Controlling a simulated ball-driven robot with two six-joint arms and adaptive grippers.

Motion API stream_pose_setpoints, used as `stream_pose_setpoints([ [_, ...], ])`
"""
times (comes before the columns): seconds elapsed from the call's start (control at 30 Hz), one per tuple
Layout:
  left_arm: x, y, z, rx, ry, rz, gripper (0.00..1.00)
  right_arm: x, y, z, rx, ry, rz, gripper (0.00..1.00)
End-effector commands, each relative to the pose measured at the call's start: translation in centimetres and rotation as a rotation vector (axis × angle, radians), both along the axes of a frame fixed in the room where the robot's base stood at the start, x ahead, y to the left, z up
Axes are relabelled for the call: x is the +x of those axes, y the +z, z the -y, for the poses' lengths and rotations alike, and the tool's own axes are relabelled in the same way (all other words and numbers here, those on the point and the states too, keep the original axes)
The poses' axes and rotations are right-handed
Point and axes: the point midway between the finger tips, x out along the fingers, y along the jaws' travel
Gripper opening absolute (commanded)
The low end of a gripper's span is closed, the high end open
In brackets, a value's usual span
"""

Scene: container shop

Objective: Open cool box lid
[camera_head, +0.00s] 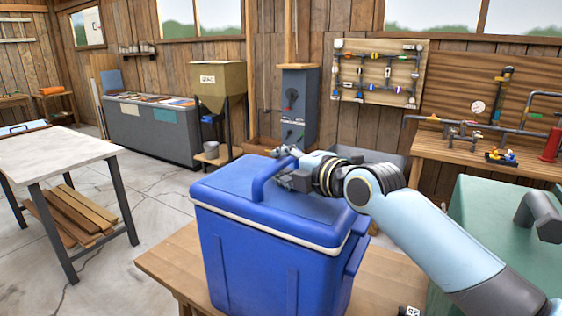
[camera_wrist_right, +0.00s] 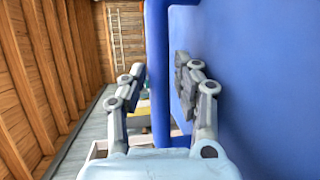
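The blue cool box (camera_head: 262,265) stands on a wooden table in the head view. Its blue lid (camera_head: 228,190) lies shut, with a white band along its lower edge. My right gripper (camera_head: 280,166) is at the handle, above the lid. In the right wrist view the handle bar (camera_wrist_right: 158,70) passes between the two fingers of the gripper (camera_wrist_right: 160,82). The fingers are apart, one on each side of the bar, and I see a gap on the right side. My left gripper is not in view.
The wooden table (camera_head: 385,275) has bare room right of the box. A green machine (camera_head: 490,220) stands at the right. A workbench with pipes (camera_head: 475,150) is behind it. A pale-topped table (camera_head: 50,150) stands at the left, with open floor between.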

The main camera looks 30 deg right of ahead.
Motion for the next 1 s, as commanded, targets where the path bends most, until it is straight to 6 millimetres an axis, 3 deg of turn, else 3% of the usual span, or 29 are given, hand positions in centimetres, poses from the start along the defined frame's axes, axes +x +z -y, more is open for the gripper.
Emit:
stream_pose_setpoints([
  [0.13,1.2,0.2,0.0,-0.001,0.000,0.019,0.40,0.6,-0.1,-0.1,-0.001,0.000,0.000,0.30],
  [0.37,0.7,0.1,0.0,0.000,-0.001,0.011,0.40,0.6,-0.1,-0.1,-0.001,0.000,0.000,0.29],
  [0.6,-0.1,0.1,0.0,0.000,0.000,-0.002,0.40,0.6,-0.1,-0.1,-0.001,0.000,0.000,0.00],
  [1.0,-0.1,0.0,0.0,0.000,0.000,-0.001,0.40,0.7,-0.1,-0.1,-0.002,-0.001,0.001,0.00],
])
